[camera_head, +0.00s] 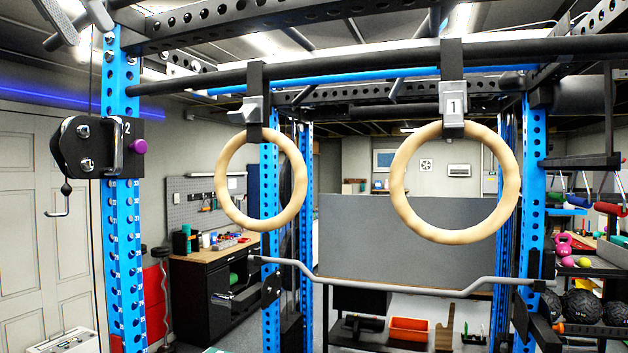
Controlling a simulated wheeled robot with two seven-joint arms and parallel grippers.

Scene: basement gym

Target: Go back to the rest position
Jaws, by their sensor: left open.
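My left gripper (86,28) is at the top left corner, partly cut off by the frame's upper edge. Its two grey fingers are apart, and I see nothing between them. It is close to the top of the blue left rack upright (122,230); whether it touches it I cannot tell. My right gripper is not in view.
Two wooden rings (223,190) (398,190) hang from the black crossbar (350,58) ahead. A bent grey bar (400,288) spans the rack below them. A black pulley block (82,147) juts from the left upright. A weight shelf (580,271) stands at right.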

